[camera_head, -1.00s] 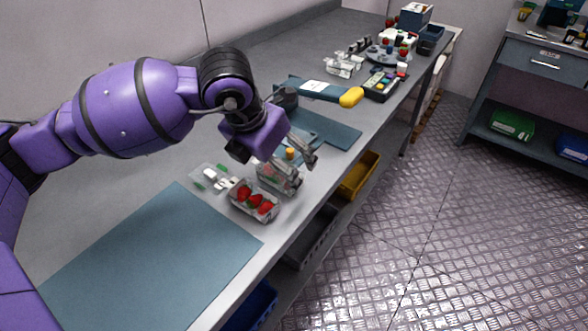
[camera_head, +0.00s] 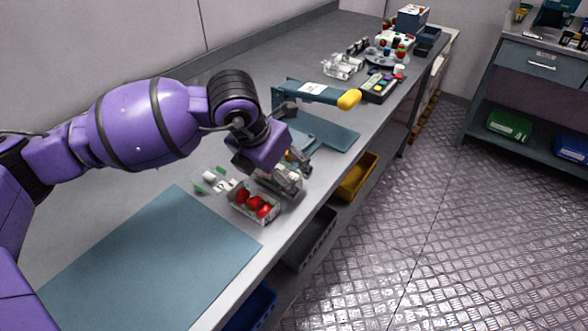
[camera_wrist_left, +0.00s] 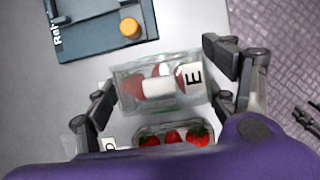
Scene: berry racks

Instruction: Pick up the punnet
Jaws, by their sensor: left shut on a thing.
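A clear punnet (camera_head: 268,184) with red berries inside and a white label stands near the front edge of the bench, partly hidden by my left gripper (camera_head: 289,174) in the head view. In the left wrist view the punnet (camera_wrist_left: 160,84) sits between the fingers of my left gripper (camera_wrist_left: 161,96), which is shut on it. I cannot tell whether its base is off the bench. A second clear punnet of strawberries (camera_head: 254,203) stands beside it, nearer to me; it also shows in the left wrist view (camera_wrist_left: 172,138). My right gripper is not in view.
A blue-grey mat (camera_head: 150,262) lies clear on the near bench. Small labelled pieces (camera_head: 212,181) lie to the left. A yellow bin (camera_head: 357,177) sits below the bench edge.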

